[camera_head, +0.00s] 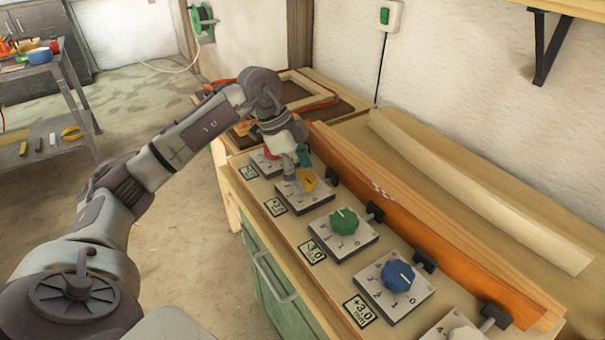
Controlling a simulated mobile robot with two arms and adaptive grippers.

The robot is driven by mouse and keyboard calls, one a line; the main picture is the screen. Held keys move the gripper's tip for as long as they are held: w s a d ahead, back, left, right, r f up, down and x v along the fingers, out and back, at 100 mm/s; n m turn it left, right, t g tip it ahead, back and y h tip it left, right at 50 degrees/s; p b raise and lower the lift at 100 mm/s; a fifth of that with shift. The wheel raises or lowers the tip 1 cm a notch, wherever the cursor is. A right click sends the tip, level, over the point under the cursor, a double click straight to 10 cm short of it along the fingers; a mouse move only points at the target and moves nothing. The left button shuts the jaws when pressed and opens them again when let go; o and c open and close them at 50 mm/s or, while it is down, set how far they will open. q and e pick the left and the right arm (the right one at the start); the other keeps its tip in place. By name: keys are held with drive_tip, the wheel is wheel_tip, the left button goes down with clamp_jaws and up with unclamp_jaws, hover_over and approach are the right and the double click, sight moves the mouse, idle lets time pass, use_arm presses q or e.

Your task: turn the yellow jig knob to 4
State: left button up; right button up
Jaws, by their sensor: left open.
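The yellow jig knob (307,180) sits on a light grey dial plate (302,198) on the bench. Its left part is covered by my left gripper, and I cannot read which number it points to. My left gripper (296,167) is open and points down from above, with its fingers at the knob's far left side. I cannot tell whether a finger touches the knob. My right gripper is not in view.
A green knob (344,220) and a blue knob (397,274) stand on similar plates nearer me. A red-marked plate (266,163) lies beyond. Black clamps and an orange-brown lath (420,215) run along the right. Label cards (312,251) line the left edge.

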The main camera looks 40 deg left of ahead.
use_arm(q)
drive_tip(key=shift+w+d+f, duration=0.1)
drive_tip(key=shift+f, duration=0.2)
